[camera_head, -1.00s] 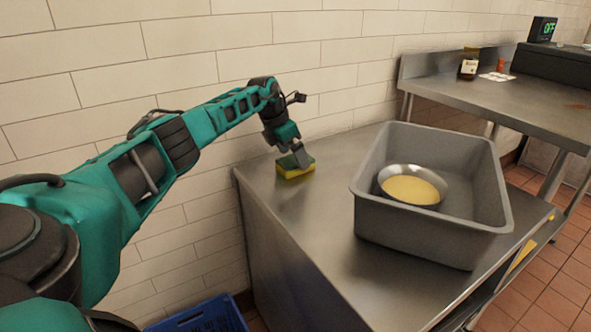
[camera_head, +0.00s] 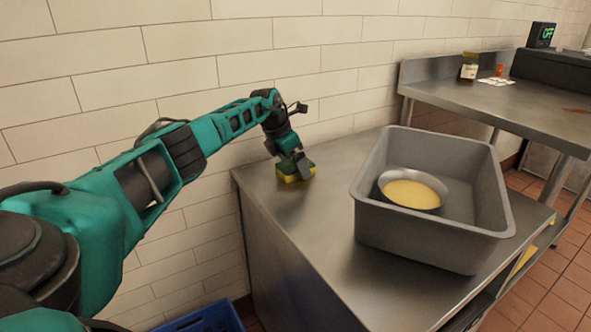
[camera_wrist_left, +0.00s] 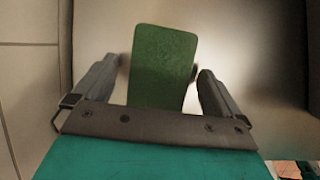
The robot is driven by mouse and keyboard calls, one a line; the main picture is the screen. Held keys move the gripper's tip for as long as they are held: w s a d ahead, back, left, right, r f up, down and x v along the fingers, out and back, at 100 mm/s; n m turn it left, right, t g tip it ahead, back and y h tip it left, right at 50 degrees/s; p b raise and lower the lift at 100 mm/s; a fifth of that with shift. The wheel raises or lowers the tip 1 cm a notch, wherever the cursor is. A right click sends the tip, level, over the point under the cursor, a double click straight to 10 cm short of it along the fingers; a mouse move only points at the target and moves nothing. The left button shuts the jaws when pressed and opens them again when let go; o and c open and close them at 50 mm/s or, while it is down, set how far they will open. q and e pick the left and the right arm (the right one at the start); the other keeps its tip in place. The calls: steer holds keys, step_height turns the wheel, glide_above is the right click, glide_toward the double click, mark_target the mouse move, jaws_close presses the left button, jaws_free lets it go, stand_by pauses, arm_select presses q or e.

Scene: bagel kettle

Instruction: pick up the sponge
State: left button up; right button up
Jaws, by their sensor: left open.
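The sponge (camera_head: 296,173), yellow with a green top, lies on the metal table (camera_head: 330,262) near its back left corner. In the left wrist view the green face of the sponge (camera_wrist_left: 162,66) shows between the two fingers. My left gripper (camera_head: 296,166) is open and right at the sponge, one finger on each side of it; it also shows in the left wrist view (camera_wrist_left: 155,85). Small gaps show between the fingers and the sponge. The gripper hides part of the sponge in the head view. My right gripper is not in view.
A grey tub (camera_head: 430,232) with a metal bowl (camera_head: 440,190) of yellow contents stands to the right on the table. A tiled wall (camera_head: 200,70) runs close behind. A blue crate (camera_head: 212,318) is on the floor at the table's left. The table front is clear.

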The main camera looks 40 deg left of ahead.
arm_select(q)
steer(key=c, duration=1.1)
steer(key=shift+r, duration=0.1)
